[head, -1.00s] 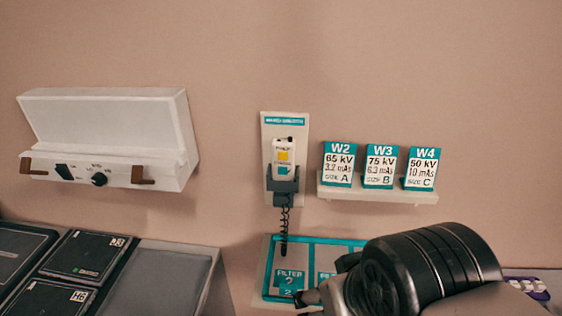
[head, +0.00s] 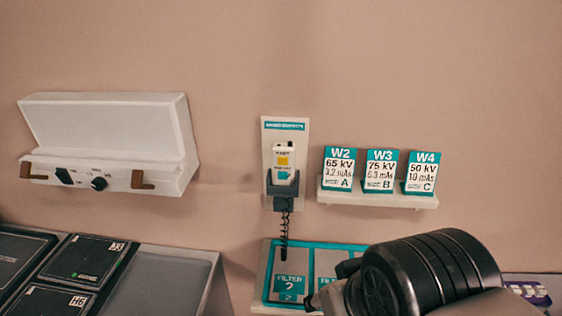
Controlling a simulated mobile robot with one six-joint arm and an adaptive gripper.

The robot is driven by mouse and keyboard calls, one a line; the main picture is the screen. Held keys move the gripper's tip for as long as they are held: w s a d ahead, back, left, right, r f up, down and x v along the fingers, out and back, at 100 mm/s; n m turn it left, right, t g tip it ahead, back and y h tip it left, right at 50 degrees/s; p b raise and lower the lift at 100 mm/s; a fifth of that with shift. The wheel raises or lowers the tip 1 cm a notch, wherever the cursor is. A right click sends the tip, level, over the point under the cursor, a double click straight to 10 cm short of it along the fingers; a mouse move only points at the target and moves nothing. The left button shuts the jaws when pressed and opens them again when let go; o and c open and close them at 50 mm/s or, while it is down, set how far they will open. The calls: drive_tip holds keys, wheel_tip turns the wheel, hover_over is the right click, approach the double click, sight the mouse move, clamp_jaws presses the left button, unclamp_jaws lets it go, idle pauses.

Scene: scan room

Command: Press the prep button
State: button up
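A white hand switch (head: 284,153) with a yellow button (head: 285,161) and a teal button (head: 283,175) sits upright in a dark holder (head: 283,189) on a pale wall plate (head: 301,135). A coiled black cord hangs below it. Its lettering is too small to read, so I cannot tell which button is the prep one. My gripper (head: 313,299) shows only in part at the bottom edge, below and right of the switch and apart from it. My dark wrist joint hides much of the area there. Whether the fingers are open or shut is not clear.
A shelf (head: 378,199) right of the switch holds cards W2, W3 and W4. A teal-edged filter board (head: 268,262) lies below the switch. A white box with knobs (head: 110,140) hangs at left above dark panels (head: 85,260). The wall between is bare.

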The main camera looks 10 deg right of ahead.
clamp_jaws()
idle(0.3)
idle(1.2)
